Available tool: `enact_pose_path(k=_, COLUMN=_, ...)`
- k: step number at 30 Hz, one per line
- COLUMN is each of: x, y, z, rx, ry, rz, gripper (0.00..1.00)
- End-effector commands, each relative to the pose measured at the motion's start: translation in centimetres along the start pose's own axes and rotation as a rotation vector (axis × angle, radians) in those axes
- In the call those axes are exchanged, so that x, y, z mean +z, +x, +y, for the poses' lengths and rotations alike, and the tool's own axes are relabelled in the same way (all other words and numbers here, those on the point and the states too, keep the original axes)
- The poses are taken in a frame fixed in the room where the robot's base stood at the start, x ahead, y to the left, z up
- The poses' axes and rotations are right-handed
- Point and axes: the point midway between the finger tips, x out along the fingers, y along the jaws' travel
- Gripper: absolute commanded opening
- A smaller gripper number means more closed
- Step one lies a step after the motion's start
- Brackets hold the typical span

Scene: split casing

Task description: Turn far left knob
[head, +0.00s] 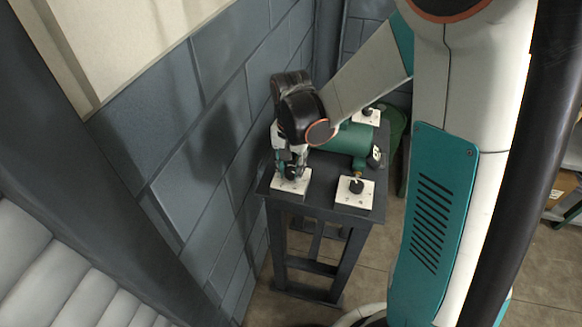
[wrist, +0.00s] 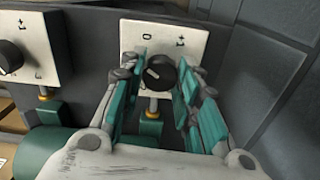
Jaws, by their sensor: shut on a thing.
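A black knob (wrist: 160,74) with a pale pointer line sits on a white plate (wrist: 132,32) with small printed marks. In the wrist view, the pointer line lies toward the knob's left side. My gripper (wrist: 163,78) has its teal fingers on either side of this knob and is shut on it. In the head view, my gripper (head: 291,168) comes down on the white plate (head: 290,187) at the left front of the dark table, and mostly hides the knob there.
The dark table (head: 325,207) also bears a green cylinder (head: 348,139), a right front plate with a black knob (head: 356,186), and another plate with a knob (head: 368,111) at the back. A grey block wall (head: 190,150) runs close along the table's left side.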

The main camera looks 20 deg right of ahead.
Motion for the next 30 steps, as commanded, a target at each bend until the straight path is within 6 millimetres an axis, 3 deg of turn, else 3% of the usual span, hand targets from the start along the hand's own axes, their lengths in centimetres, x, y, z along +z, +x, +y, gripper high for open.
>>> enact_pose_path(k=30, x=-0.02, y=-0.01, z=-0.05, rx=0.000, ry=-0.962, rz=0.001, gripper=0.06)
